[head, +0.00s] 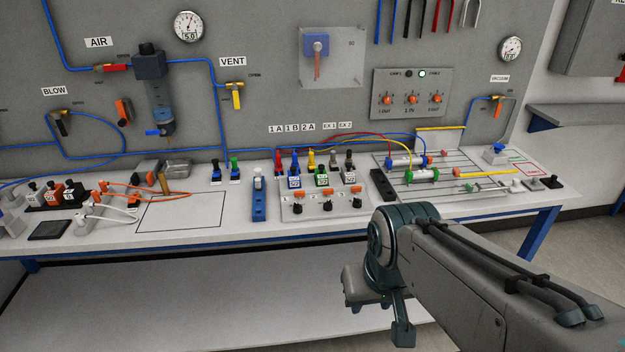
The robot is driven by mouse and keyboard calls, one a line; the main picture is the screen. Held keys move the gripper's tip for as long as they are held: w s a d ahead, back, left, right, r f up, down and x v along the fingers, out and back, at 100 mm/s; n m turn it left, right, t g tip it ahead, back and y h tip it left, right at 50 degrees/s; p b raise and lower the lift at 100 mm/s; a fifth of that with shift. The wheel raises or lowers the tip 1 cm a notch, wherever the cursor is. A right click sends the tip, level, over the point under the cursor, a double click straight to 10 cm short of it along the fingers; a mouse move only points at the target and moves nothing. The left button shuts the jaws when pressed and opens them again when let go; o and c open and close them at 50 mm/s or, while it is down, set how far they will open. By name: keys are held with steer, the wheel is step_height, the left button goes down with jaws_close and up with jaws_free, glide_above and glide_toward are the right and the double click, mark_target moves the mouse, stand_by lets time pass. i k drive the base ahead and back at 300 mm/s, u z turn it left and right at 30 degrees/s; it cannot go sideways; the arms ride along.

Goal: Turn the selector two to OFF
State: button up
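A grey plate (305,217) on the bench carries three orange parts with black knobs below them, in a row marked with small numbers. The middle orange part (326,193) and its black knob (327,206) are too small to read a position from. A wall panel (410,78) has three orange knobs; the middle one (410,99) has a label that seems to read 2 IN. I cannot tell which is selector two, and no OFF mark is legible. My gripper (380,322) hangs in front of the bench edge, right of the bench plate. Its fingers look apart and empty, touching nothing.
Several coloured plug blocks (321,178) with hoses stand behind the bench plate. Cylinders (421,175) lie further right. The space before the bench is free.

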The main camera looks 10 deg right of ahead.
mark_target(327, 205)
steer(key=k, duration=0.65)
steer(key=u, duration=0.5)
steer(key=i, duration=1.7)
steer(key=z, duration=0.55)
